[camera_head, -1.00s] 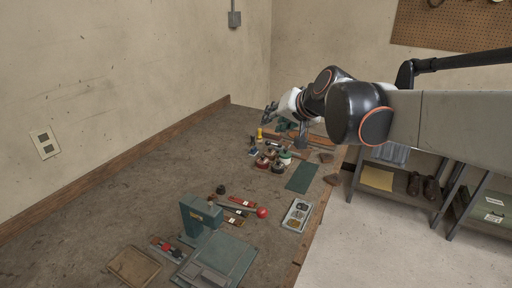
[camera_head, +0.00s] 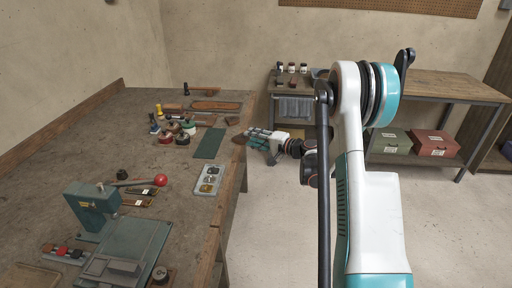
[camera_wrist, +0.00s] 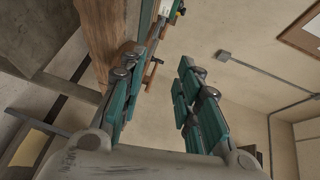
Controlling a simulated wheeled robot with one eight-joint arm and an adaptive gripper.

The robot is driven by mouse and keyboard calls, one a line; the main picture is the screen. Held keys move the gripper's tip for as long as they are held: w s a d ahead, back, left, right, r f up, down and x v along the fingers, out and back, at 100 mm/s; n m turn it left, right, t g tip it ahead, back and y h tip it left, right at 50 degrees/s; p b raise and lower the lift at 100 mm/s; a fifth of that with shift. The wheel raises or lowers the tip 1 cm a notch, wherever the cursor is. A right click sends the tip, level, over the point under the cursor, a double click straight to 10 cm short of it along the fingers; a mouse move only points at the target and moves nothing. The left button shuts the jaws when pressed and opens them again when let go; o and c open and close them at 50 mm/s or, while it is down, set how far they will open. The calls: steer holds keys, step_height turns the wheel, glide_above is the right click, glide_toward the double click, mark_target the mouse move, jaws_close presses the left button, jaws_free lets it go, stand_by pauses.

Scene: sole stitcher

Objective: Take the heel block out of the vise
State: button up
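My gripper (camera_head: 250,137) is beside the right edge of the bench in the head view, pointing left. In the wrist view its two teal-padded fingers (camera_wrist: 158,65) stand wide apart with nothing held between them. Beyond them, a narrow teal part (camera_wrist: 144,20) shows near the brown bench edge, with a small bar nearby. I cannot tell if this is the vise. I cannot pick out the heel block or the vise for sure in either view; the gripper and arm may hide them.
The bench (camera_head: 60,170) holds a green press (camera_head: 92,207) with a red-knobbed lever, a parts tray (camera_head: 208,180), a green mat (camera_head: 209,144) and several spools. A workbench (camera_head: 440,88) with boxes beneath stands behind. Floor right of the bench is clear.

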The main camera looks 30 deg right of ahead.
steer(key=s+d+f+m+t+b, duration=0.1)
steer(key=s+d+f+t, duration=0.15)
steer(key=d+f, duration=0.35)
steer(key=x, duration=0.9)
steer(key=shift+a+f+g, duration=0.35)
steer(key=shift+a+g, duration=0.1)
jaws_close()
step_height(320, 180, up, 3)
steer(key=shift+f+p, duration=0.25)
steer(key=shift+p, duration=0.25)
steer(key=s+d+r, duration=0.2)
steer(key=s, duration=0.4)
steer(key=s+d+r, duration=0.3)
steer(key=s, duration=0.3)
steer(key=shift+s+d+p, duration=0.3)
steer(key=shift+s+d, duration=0.05)
steer(key=shift+s, duration=0.05)
